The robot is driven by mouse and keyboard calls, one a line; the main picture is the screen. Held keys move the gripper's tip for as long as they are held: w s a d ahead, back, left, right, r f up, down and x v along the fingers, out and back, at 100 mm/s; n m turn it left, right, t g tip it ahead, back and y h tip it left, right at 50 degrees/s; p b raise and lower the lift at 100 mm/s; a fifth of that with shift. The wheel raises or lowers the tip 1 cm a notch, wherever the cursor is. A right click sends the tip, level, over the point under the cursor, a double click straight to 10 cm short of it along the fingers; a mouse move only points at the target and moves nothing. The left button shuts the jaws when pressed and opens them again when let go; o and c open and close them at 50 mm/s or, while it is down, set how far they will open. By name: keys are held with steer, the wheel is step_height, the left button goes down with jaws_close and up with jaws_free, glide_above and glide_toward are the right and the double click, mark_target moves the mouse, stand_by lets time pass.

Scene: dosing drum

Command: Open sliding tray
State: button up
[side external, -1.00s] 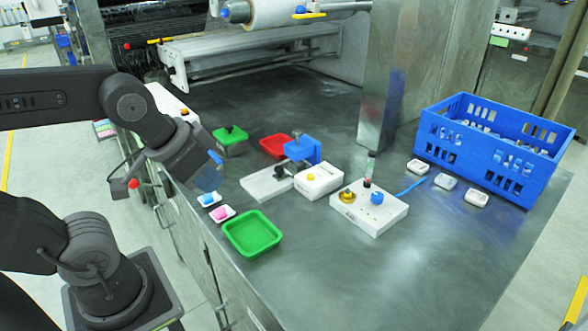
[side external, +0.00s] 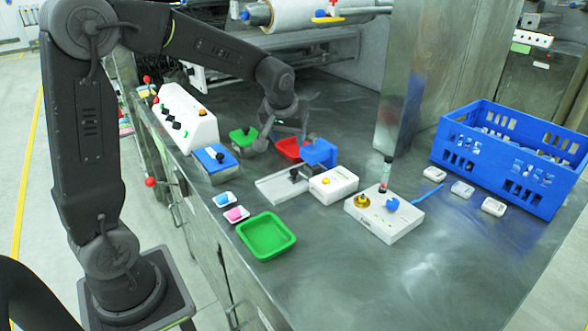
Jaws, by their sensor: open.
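I take this plate to be the sliding tray, but cannot be sure. A blue block (side external: 319,152) stands just behind it. My gripper (side external: 283,143) is open and points down, its fingers spread, behind the plate and the knob. In the picture it is between a green box (side external: 243,136) and the blue block, partly in front of a red tray (side external: 288,149). Its height above the table is hard to tell.
A green tray (side external: 266,237) and two small dishes (side external: 237,214) lie near the front edge. A blue-lidded box (side external: 214,160) and a white control box (side external: 185,118) stand left. A white box with knobs (side external: 384,217) and a blue crate (side external: 510,150) are right. The front right is clear.

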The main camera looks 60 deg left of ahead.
steer(key=n, duration=0.1)
glide_toward(294, 170)
steer(key=x, duration=0.9)
steer(key=shift+d, duration=0.15)
steer(key=shift+r, duration=0.1)
steer(key=shift+c, duration=0.5)
jaws_close()
